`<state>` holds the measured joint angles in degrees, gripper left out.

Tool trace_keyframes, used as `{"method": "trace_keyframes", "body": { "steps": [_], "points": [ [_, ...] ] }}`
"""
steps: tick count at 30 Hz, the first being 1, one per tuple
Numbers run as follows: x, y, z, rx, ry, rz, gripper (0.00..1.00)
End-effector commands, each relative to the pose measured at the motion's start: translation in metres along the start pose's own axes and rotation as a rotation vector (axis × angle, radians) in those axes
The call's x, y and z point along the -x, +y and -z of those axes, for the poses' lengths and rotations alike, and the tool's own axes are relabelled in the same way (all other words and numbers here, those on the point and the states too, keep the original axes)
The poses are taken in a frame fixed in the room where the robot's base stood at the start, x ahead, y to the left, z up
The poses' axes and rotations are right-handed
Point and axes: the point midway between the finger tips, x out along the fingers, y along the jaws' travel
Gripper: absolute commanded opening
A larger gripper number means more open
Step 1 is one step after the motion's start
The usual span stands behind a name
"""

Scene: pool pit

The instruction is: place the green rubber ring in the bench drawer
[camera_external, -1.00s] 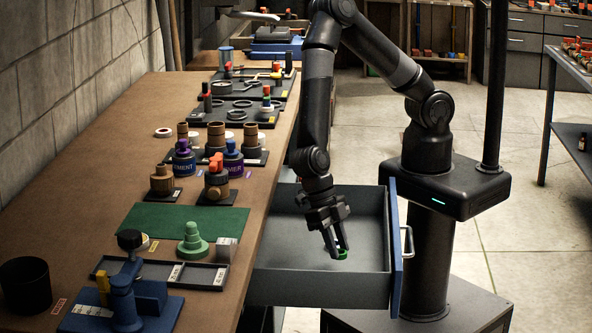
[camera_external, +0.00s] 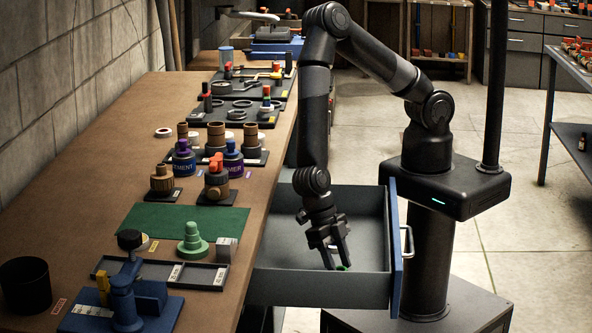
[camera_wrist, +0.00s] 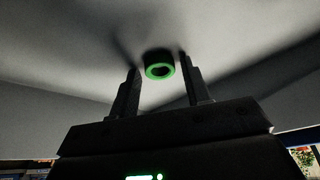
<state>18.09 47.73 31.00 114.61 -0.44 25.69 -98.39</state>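The green rubber ring (camera_external: 342,268) is inside the open bench drawer (camera_external: 347,290), low at the drawer floor. My gripper (camera_external: 338,266) reaches down into the drawer, fingers pointing down on either side of the ring. In the wrist view the ring (camera_wrist: 160,71) sits between the two fingertips of my gripper (camera_wrist: 159,66), with a narrow gap on each side, so the gripper looks open. The fingers partly hide the ring in the external view.
The drawer's blue front (camera_external: 397,245) and its side walls surround my gripper. The bench top (camera_external: 100,180) at left holds a green mat (camera_external: 185,219), a green stepped cone (camera_external: 192,240) and several pots. The drawer floor around the ring is clear.

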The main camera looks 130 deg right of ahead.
Motion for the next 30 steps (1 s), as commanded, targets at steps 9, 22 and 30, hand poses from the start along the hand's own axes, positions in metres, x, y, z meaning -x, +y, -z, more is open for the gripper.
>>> {"method": "trace_keyframes", "body": {
  "steps": [9, 22, 30],
  "points": [
    [0.001, 0.000, 0.000, 0.000, 0.000, 0.000, 0.51],
    [0.069, 0.001, 0.000, -0.001, -0.002, -0.005, 0.51],
    [0.113, 0.000, 0.001, -0.001, -0.001, -0.002, 0.51]
  ]
}}
